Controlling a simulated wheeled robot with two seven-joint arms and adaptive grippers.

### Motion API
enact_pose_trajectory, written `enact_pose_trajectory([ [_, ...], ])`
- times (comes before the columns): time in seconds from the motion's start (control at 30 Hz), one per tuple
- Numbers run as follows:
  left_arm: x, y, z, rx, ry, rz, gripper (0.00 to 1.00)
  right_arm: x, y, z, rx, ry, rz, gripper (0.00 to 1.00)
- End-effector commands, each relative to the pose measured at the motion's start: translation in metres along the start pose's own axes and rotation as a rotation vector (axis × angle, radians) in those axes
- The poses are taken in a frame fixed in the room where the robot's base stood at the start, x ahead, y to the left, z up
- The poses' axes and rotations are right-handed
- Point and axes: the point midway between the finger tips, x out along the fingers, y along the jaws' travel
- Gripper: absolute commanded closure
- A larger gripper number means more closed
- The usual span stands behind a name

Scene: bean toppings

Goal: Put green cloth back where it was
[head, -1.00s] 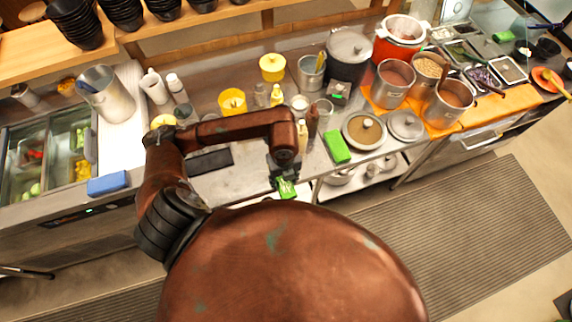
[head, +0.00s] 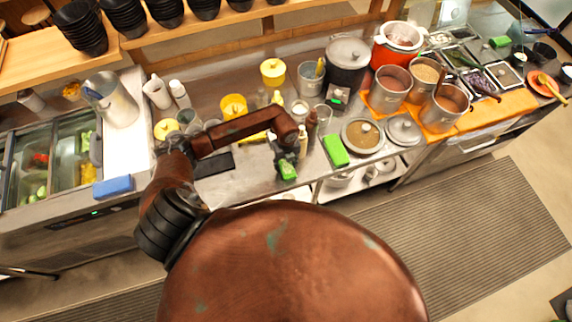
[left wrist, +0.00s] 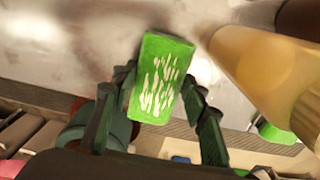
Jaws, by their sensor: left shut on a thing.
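My left gripper (head: 287,168) is shut on a green cloth (left wrist: 160,78), a small flat block with pale streaks. The fingers grip it from both sides in the left wrist view, with bare steel behind it. In the head view it shows as a small green patch (head: 289,172) over the counter's front part; I cannot tell whether it touches the counter. A second green block (head: 335,150) lies on the counter to the right of the gripper. My right gripper is not in view.
A beige bottle (left wrist: 265,80) stands close on the right in the left wrist view. A black tray (head: 212,164) lies to the left. A blue block (head: 112,186) sits on the front edge further left.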

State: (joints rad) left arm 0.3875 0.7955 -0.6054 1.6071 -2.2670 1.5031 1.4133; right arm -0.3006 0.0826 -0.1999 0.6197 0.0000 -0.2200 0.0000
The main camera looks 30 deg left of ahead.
Motion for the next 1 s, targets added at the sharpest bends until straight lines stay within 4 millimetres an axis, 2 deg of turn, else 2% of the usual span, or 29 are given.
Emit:
enact_pose_trajectory([
  [0.13, 0.011, -0.001, 0.0, -0.001, 0.0, -0.001, 0.81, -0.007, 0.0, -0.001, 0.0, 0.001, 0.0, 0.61],
  [0.5, 0.017, 0.0, 0.0, 0.0, -0.001, -0.001, 0.81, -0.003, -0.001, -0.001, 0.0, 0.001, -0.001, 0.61],
  [0.53, 0.017, 0.0, 0.0, 0.0, -0.001, -0.001, 0.57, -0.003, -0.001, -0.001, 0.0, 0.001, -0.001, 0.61],
  [0.77, 0.016, 0.0, 0.0, 0.0, -0.001, -0.001, 0.42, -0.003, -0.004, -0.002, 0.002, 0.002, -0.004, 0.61],
  [1.0, 0.016, 0.0, 0.0, 0.0, -0.001, -0.001, 0.41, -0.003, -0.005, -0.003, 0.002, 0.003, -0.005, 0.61],
])
